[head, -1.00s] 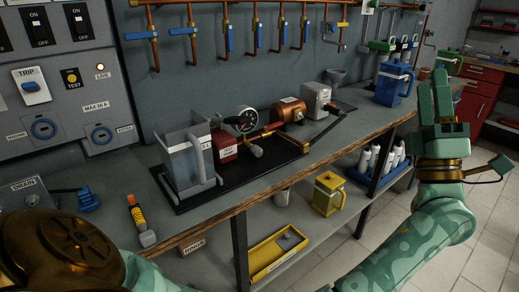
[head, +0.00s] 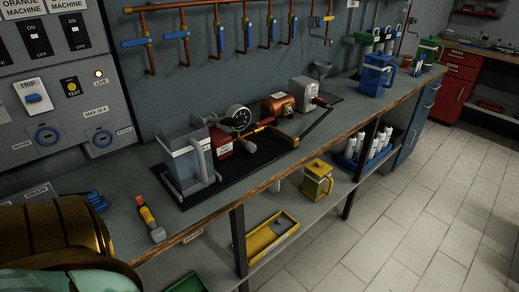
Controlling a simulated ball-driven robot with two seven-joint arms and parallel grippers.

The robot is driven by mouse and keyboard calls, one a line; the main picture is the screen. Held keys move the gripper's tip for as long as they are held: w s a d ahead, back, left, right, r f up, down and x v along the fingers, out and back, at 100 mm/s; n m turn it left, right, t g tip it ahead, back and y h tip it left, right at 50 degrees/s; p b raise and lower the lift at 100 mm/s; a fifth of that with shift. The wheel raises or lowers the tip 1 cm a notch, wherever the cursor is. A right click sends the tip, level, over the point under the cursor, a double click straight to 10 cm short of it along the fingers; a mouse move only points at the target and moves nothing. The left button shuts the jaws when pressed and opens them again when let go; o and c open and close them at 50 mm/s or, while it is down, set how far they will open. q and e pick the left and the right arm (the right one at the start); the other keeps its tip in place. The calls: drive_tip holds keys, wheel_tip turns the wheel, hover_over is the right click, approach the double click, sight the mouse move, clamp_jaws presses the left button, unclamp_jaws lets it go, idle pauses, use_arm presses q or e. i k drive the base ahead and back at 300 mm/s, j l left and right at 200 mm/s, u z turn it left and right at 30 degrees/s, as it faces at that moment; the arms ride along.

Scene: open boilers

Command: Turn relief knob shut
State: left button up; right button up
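A small boiler rig stands on a black tray (head: 262,158) on the workbench. It has a clear grey-framed tank (head: 188,163), a red labelled block (head: 221,143), a round white gauge (head: 238,118), brass piping (head: 265,129), a copper cylinder (head: 280,107) and a grey box (head: 303,92). A small grey knob (head: 249,146) sits at the front of the piping, beside the red block. I cannot tell whether it is the relief knob, nor how far it is turned. Only a bronze and green part of my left arm shows at lower left; neither gripper is in view.
A wall panel (head: 62,80) with switches stands at the left. Blue-handled valves (head: 178,43) hang on the wall. An orange-yellow tool (head: 148,214) lies near the bench front. A blue jug (head: 377,75) stands further right. The floor at right is clear.

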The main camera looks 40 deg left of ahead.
sight(250, 147)
drive_tip(key=u, duration=1.5)
drive_tip(key=i+l+u, duration=0.2)
drive_tip(key=u, duration=0.3)
drive_tip(key=i+l+u, duration=0.15)
drive_tip(key=l+u, duration=0.3)
drive_tip(key=i+l+u, duration=0.1)
drive_tip(key=l+u, duration=0.15)
drive_tip(key=u, duration=0.25)
drive_tip(key=l+u, duration=0.75)
drive_tip(key=u, duration=0.2)
